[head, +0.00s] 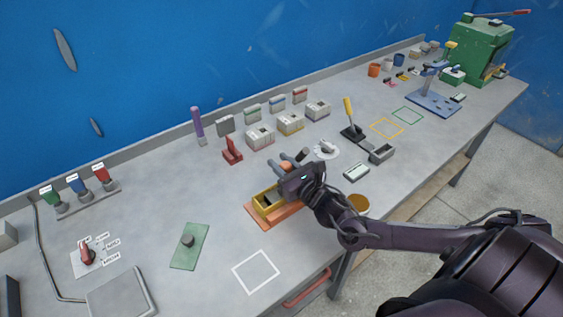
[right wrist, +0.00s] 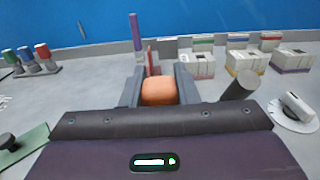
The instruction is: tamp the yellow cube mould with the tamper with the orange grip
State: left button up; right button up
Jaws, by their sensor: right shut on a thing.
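The yellow cube mould (head: 265,203) stands on an orange-brown base (head: 282,215) near the front middle of the bench. My right gripper (head: 287,170) is over the mould's right part and covers some of it. It is shut on the orange grip of the tamper (right wrist: 158,92), which sits between the two fingers in the right wrist view. The tamper's lower part is hidden, and I cannot tell whether it touches what is in the mould. A dark patch shows inside the mould's open top. My left gripper is not in view.
A grey cylinder (right wrist: 239,86) stands close to the right of the gripper in the right wrist view. A green plate with a dark knob (head: 188,246) lies to the left. Several labelled boxes (head: 290,124) stand behind. A white outlined square (head: 256,272) in front is empty.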

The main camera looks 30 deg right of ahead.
dwell(0.3)
notch_tip(320, 180, up, 4)
jog(key=p, duration=0.3)
jog(key=shift+f+p, duration=0.15)
jog(key=shift+p, duration=0.15)
jog(key=shift+f, duration=0.15)
jog(key=shift+f+b, duration=1.4)
jog(key=shift+f, duration=0.3)
jog(key=shift+r, duration=0.1)
notch_tip(320, 180, up, 3)
jog(key=p, duration=0.3)
jog(key=shift+r, duration=0.2)
